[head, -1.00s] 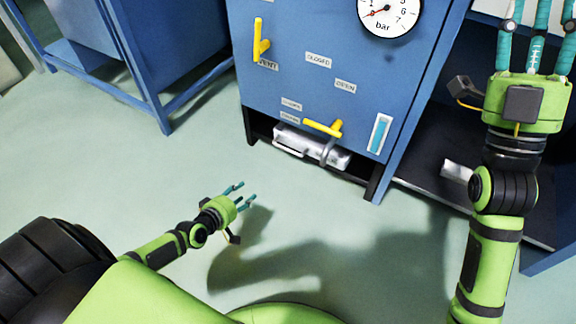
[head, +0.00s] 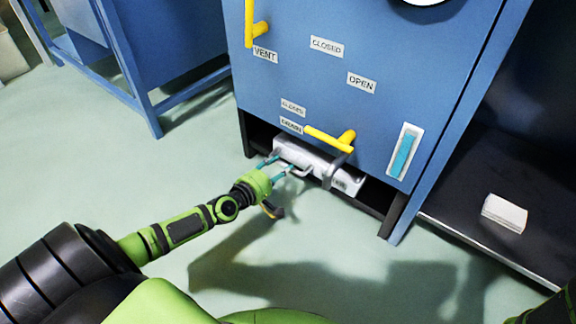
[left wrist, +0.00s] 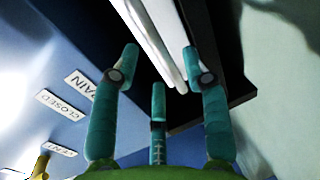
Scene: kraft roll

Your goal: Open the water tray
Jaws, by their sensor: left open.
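The water tray (head: 312,160) is a pale metal drawer low in the opening under the blue cabinet, with a bar handle (head: 301,172) on its front. The left gripper (head: 276,168) is open at the tray's left end, with its teal fingers close to the handle. In the left wrist view the open left gripper (left wrist: 160,75) has the pale tray (left wrist: 148,30) ahead, its rod-like end between the fingertips. I cannot tell whether they touch. The right gripper is out of view.
A dark cabinet leg (head: 393,215) stands to the right. A white block (head: 504,213) lies on a dark shelf. The floor in front is clear.

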